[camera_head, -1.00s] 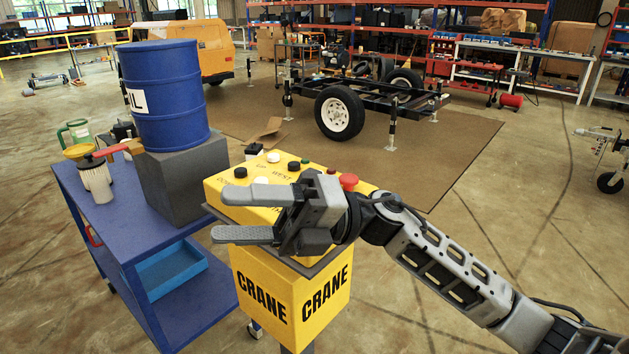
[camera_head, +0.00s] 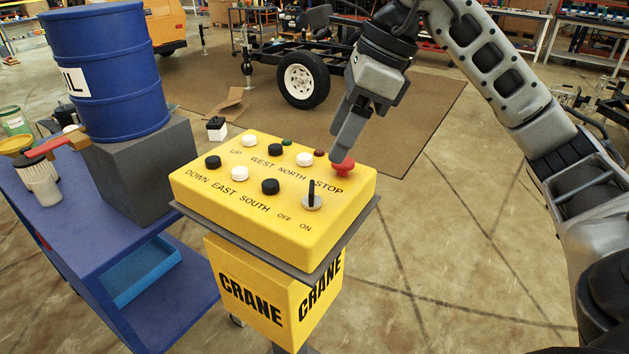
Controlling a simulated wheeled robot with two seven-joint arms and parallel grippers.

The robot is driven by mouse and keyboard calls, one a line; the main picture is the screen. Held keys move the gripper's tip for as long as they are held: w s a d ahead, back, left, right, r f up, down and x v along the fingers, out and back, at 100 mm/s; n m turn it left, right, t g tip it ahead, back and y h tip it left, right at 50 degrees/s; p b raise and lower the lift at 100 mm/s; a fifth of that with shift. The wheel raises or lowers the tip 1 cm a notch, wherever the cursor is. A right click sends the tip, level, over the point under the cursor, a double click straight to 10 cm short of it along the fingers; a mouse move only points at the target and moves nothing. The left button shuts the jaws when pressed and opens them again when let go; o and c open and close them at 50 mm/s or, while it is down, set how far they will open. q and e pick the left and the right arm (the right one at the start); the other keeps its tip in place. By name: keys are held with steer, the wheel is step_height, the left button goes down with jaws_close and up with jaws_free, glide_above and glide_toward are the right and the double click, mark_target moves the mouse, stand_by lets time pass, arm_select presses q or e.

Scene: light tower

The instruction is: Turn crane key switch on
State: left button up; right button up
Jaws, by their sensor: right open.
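The yellow crane control box (camera_head: 225,205) stands on a yellow pedestal marked CRANE, with black and white push buttons on top. My right gripper (camera_head: 347,140) points down above and behind the stop button, apart from the key. Its fingers are seen edge-on and overlap; it is open and holds nothing visible. My left gripper is not in view.
A blue cart (camera_head: 75,228) with a blue oil drum (camera_head: 105,75) on a dark block stands to the left of the box. A trailer frame (camera_head: 290,60) is on a brown mat behind. The floor to the right is clear.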

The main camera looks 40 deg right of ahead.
mark_target(312, 186)
steer(key=x, duration=0.9)
steer(key=shift+a+f, duration=0.15)
steer(key=shift+f, duration=0.05)
steer(key=c, duration=1)
